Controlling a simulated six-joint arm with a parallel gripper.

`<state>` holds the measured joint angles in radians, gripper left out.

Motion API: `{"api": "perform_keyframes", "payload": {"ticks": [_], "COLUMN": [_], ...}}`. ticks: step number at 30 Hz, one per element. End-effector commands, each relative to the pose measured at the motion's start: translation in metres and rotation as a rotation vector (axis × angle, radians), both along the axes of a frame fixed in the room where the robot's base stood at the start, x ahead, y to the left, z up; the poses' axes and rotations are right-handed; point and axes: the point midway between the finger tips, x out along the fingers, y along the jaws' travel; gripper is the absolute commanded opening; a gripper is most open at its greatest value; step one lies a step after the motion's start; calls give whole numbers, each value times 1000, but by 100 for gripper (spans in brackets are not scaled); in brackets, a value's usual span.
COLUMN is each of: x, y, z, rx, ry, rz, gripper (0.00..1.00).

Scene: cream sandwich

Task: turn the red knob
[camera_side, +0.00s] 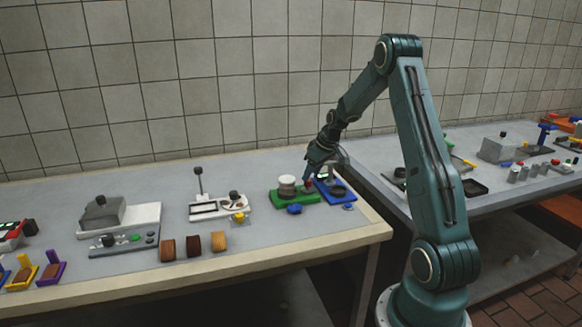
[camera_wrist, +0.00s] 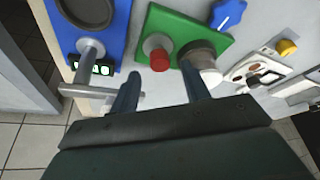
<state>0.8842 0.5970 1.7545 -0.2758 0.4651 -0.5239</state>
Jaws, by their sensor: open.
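The red knob (camera_wrist: 159,60) sits on a grey round base on the green plate (camera_wrist: 158,22) in the wrist view. In the side view it is a small red spot (camera_side: 309,184) just under my gripper (camera_side: 310,175). My gripper (camera_wrist: 160,70) is open in the wrist view, its fingertips left and right of the red knob in the picture. I cannot tell whether the tips reach down around it or stay above it. Nothing is held.
A blue panel (camera_wrist: 115,20) with a grey lever (camera_wrist: 88,68) and green display lies left of the plate. A blue star-shaped knob (camera_wrist: 228,13) lies beyond it. The table edge (camera_side: 385,228) is near. Coffee-coloured blocks (camera_side: 193,243) stand further left.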

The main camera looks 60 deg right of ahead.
Motion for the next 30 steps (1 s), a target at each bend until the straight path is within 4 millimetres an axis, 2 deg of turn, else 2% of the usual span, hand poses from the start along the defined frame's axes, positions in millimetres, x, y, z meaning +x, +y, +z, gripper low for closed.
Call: {"api": "perform_keyframes", "payload": {"ticks": [3, 9, 20, 27, 30], "x": [5, 10, 11, 11, 11], "y": [-1, -2, -2, -2, -2], "z": [-13, -24, -27, -26, -26], "rx": [1, 0, 0, 0, 0], "ry": [2, 1, 0, 0, 0], "rz": [0, 1, 1, 1, 0], "gripper": [46, 46, 46, 2, 2]}}
